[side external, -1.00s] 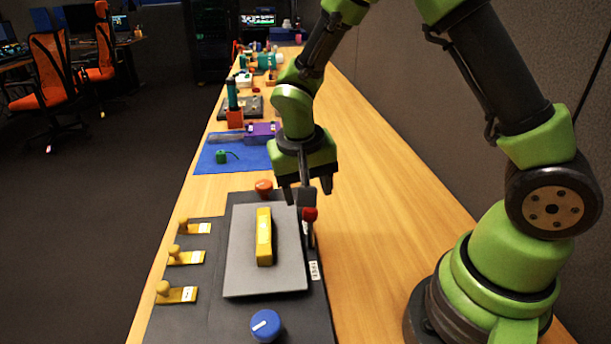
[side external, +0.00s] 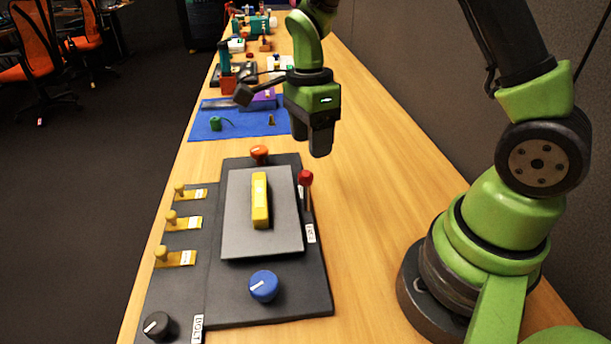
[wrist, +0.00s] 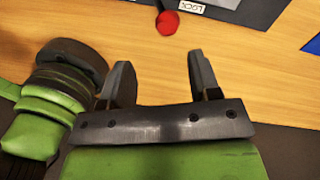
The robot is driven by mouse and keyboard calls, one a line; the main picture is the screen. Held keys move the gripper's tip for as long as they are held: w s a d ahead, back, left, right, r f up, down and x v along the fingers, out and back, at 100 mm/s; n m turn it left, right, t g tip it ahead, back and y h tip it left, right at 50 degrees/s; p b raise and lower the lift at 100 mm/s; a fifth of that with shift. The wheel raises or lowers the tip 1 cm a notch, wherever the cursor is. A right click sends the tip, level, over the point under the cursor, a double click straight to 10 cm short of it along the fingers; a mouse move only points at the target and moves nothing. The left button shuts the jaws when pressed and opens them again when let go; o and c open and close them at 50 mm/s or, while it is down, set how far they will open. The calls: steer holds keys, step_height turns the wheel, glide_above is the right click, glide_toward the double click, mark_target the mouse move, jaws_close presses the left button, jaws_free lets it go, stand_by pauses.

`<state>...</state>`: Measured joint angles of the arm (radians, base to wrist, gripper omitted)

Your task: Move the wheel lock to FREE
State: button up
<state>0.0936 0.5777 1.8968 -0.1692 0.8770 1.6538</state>
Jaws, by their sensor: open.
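The wheel lock looks to be the lever with a red ball knob (side external: 305,177) on the right edge of the dark panel. Its dark stem rises beside a white label (side external: 310,233). In the wrist view the red knob (wrist: 167,23) is at the top, beside a label reading LOCK (wrist: 193,6); I cannot tell the lever's exact setting. My gripper (side external: 320,150) hangs above and beyond the lever, apart from it, pointing down. In the wrist view my gripper (wrist: 159,66) has its fingers spread, with only wooden table between them.
The dark panel (side external: 270,312) carries a grey plate (side external: 280,240) with a yellow bar handle (side external: 260,200), an orange knob (side external: 259,153), a blue dial (side external: 264,286) and yellow sliders at left. A blue mat (side external: 205,128) lies beyond. Table right of the panel is clear.

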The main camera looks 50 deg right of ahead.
mark_target(307, 171)
steer(key=f+m, duration=0.3)
steer(key=f+m+y, duration=0.1)
steer(key=f+m, duration=0.2)
steer(key=m, duration=0.1)
steer(key=f+m+y, duration=0.1)
steer(key=f+m, duration=0.2)
steer(key=shift+w+a+f+m, duration=0.15)
steer(key=shift+a+f+m, duration=0.25)
jaws_close()
